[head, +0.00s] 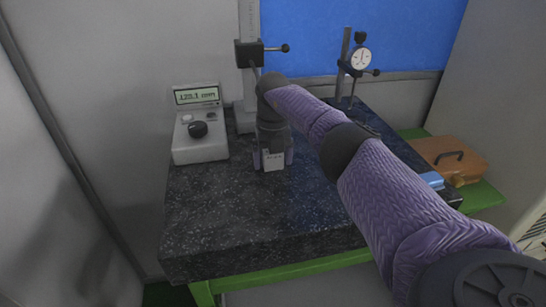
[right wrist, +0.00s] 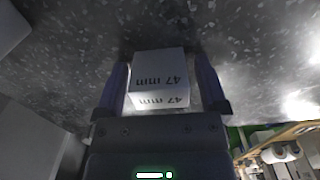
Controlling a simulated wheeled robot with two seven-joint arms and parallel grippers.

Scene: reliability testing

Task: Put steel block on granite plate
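The steel block (head: 274,161) is a small pale block at the middle of the dark speckled granite plate (head: 225,215). In the right wrist view the block (right wrist: 159,75) is upright, with "47 mm" printed on its faces. My right gripper (head: 273,158) points down over the plate, with one finger on each side of the block. In the right wrist view narrow gaps show between the block and the fingers of my right gripper (right wrist: 163,85), clearest on the right. The block appears to stand on the plate, but its underside is hidden. My left gripper is out of view.
A grey readout box (head: 201,135) stands on the plate's left, beside a height gauge column (head: 248,60). A dial gauge stand (head: 345,65) is at the back right. An orange-brown case (head: 450,158) lies right of the plate. The plate's front left is clear.

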